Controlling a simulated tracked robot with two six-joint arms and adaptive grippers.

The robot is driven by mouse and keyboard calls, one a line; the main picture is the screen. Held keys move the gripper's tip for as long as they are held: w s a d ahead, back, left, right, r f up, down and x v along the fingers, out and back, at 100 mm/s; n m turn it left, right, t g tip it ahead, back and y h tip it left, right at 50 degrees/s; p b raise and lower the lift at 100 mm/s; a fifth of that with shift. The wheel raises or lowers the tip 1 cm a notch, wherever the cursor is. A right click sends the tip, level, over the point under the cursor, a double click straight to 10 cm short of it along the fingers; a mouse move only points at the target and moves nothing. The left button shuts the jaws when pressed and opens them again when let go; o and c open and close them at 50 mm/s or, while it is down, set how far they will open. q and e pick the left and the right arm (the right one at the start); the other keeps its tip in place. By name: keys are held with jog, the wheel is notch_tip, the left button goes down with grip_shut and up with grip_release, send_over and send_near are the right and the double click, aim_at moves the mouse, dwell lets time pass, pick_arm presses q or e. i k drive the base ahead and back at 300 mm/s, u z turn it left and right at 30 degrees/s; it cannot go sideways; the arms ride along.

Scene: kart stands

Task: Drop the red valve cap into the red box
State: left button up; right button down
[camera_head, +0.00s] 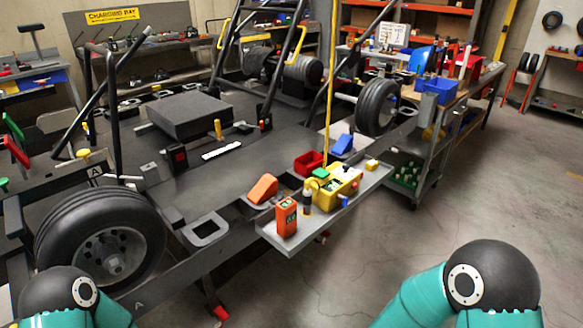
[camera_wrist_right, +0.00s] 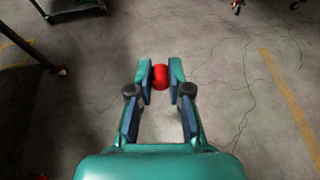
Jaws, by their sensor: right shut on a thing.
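In the right wrist view my right gripper (camera_wrist_right: 160,79) is shut on the red valve cap (camera_wrist_right: 160,76). The cap is a small rounded red piece between the two fingertips, with only bare floor seen behind it.
A wheeled cart (camera_head: 425,150) stands behind. The floor at right is clear.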

aim_at(307, 174)
jog(key=k, duration=0.6)
jog(key=z, duration=0.35)
jog(key=i, duration=1.65)
jog(key=u, duration=0.35)
